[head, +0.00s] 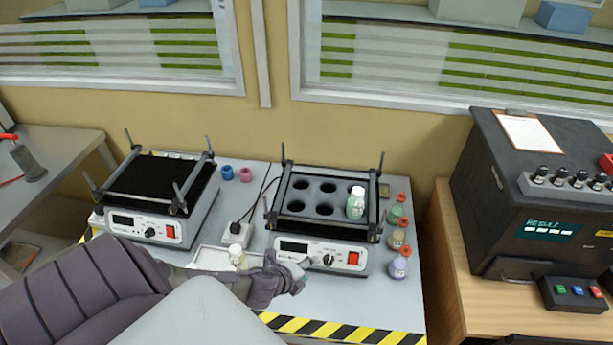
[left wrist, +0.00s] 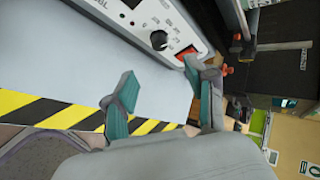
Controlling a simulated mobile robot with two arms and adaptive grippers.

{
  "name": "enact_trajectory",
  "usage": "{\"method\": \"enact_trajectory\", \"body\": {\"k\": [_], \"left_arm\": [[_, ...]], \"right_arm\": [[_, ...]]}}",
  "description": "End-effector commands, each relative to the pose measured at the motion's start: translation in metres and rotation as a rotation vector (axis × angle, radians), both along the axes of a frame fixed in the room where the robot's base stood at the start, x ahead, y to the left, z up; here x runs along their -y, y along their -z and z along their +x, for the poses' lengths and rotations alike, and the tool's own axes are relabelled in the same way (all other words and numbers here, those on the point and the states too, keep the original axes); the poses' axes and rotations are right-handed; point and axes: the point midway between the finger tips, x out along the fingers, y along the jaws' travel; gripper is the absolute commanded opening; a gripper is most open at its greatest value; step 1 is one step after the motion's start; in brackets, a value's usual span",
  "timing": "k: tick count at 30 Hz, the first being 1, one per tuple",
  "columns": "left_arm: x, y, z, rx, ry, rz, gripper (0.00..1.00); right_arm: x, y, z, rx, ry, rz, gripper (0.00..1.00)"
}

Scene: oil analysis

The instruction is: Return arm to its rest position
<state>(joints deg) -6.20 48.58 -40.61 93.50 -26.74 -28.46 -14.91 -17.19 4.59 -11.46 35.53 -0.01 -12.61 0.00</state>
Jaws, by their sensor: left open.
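My left arm comes in from the lower left in the head view. Its gripper (head: 300,272) is over the front of the table, just before the front panel of the right-hand shaker (head: 322,255). In the left wrist view the two fingers of the left gripper (left wrist: 158,95) stand apart with nothing between them. The shaker's knob and red switch show beyond the fingers there. A bottle with a white cap (head: 355,203) stands upright in the shaker's rack of round holes. My right gripper does not show.
A second shaker (head: 150,222) with a black top stands at the left. Several small bottles (head: 398,262) line the right table edge. A white tray (head: 208,258) with a small bottle (head: 237,256) lies by my gripper. A dark analyser (head: 530,250) stands on the wooden table at right.

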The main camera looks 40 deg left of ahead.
Motion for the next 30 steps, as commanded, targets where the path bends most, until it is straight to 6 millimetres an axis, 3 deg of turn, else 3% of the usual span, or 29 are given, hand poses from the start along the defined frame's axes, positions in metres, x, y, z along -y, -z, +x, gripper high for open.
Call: {"method": "enact_trajectory", "body": {"k": [13, 16, 22, 30], "left_arm": [[0.001, 0.000, 0.000, 0.000, -0.004, -0.005, 0.56], [0.018, -0.005, -0.002, 0.001, -0.058, -0.058, 0.56], [0.087, -0.043, -0.032, -0.066, -0.456, -0.385, 0.56], [0.116, -0.092, -0.095, -0.252, -0.927, -0.689, 0.56]], "right_arm": [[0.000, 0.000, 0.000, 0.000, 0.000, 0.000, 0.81], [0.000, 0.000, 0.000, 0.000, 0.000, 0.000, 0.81], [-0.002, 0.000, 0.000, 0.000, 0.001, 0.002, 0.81], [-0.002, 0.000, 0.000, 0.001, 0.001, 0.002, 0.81]]}}
